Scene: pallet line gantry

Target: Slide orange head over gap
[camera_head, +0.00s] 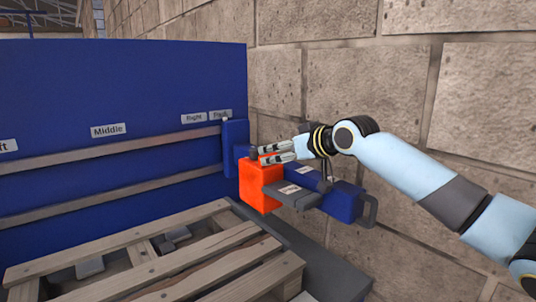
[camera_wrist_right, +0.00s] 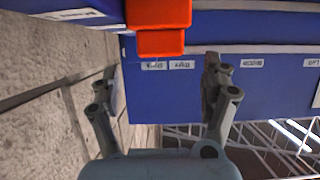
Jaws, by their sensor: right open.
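The orange head (camera_head: 260,186) is a block at the right end of the rails, by the pallet's far right corner. It joins a dark grey and blue carriage with a handle (camera_head: 368,210) on its right. My right gripper (camera_head: 262,154) is open, its fingers just above or behind the head's top; contact cannot be told. In the right wrist view the orange head (camera_wrist_right: 158,14) is at the top, and the open fingers (camera_wrist_right: 160,72) have nothing clearly between them. A gap between slats shows in the pallet (camera_head: 215,262). My left gripper is out of view.
A blue panel (camera_head: 90,90) carries two horizontal rails and the labels Middle (camera_head: 108,130) and Right (camera_head: 194,118), with another label beside it. Small grey blocks (camera_head: 175,236) lie among the pallet slats. A stone wall (camera_head: 480,110) stands close behind my right arm.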

